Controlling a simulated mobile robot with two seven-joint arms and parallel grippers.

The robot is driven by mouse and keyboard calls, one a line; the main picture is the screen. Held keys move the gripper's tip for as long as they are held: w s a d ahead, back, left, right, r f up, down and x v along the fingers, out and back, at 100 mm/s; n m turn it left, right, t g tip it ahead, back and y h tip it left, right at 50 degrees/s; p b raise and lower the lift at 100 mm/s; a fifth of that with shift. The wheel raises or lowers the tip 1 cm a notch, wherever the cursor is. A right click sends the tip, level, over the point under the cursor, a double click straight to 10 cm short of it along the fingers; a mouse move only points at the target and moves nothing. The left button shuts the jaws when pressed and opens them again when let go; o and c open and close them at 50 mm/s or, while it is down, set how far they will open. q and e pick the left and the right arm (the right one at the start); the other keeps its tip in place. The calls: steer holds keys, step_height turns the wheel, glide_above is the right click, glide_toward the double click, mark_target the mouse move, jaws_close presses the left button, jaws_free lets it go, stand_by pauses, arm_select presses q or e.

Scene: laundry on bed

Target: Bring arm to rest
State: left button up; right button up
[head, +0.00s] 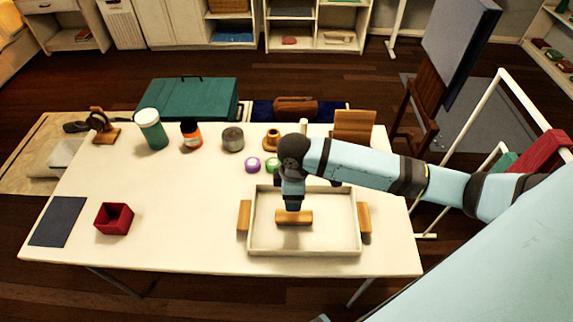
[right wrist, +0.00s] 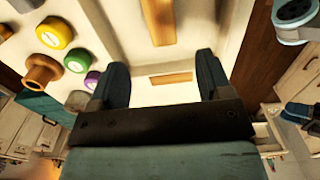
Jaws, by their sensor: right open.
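My right arm reaches in from the right of the head view, and its gripper (head: 292,203) points down over the white tray (head: 305,251). A wooden block (head: 294,218) lies in the tray, just below the gripper in the picture. In the right wrist view my right gripper (right wrist: 162,77) has its two fingers spread wide, with nothing held between them. Pale surface and a wooden piece (right wrist: 171,78) show beyond the gap. The head view does not settle the gap between fingertips and block. My left gripper is not in view.
Wooden pieces stand beside the tray at left (head: 244,216) and right (head: 364,217). A red box (head: 114,219) and dark mat (head: 57,221) are at left. A green-white cup (head: 151,130), orange jar (head: 191,135) and grey tin (head: 232,139) line the back. The table's (head: 180,190) left-middle is clear.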

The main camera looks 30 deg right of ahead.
steer(key=s+a+f+m+t+y+p, duration=0.3)
steer(key=s+a+m+t+y+p, duration=0.15)
steer(key=a, duration=0.45)
steer(key=s+d+r+m+t+h+p, duration=0.1)
steer(key=s+d+m+t+p, duration=0.1)
steer(key=s+t, duration=0.4)
steer(key=s+d+m, duration=0.1)
steer(key=s+m, duration=0.1)
steer(key=s, duration=0.1)
steer(key=shift+d+r, duration=0.15)
steer(key=shift+d, duration=0.25)
steer(key=shift+t, duration=0.25)
